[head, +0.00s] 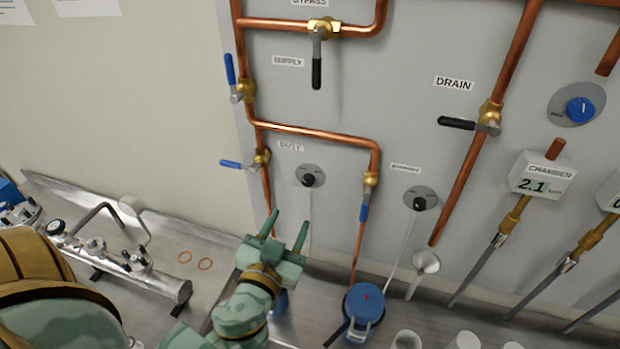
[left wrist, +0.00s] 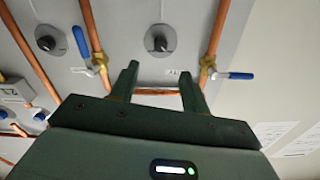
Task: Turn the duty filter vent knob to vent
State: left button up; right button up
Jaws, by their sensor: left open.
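The duty filter vent knob (head: 308,180) is a small black knob on a round grey plate, beneath the tag that appears to read DUTY. It also shows in the left wrist view (left wrist: 160,42), ahead of and between my fingertips. Its pointer direction and dial lettering are too small to read. My left gripper (head: 290,220) is open and empty, below the knob and apart from it. Its two fingers also show in the left wrist view (left wrist: 157,80). My right gripper is in neither view.
A blue-handled valve (head: 238,164) sits left of the knob on a copper pipe (head: 320,135). A similar black knob (head: 420,200) is to the right. A blue-lidded vessel (head: 364,302) and a white funnel (head: 425,263) stand below. A metal cylinder (head: 130,278) lies at left.

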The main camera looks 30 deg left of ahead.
aim_at(306, 184)
pick_arm(q)
jog(key=p+x, duration=0.3)
jog(key=x, duration=0.8)
jog(key=shift+w+a, duration=0.15)
jog(key=shift+w, duration=0.15)
jog(key=c, duration=1)
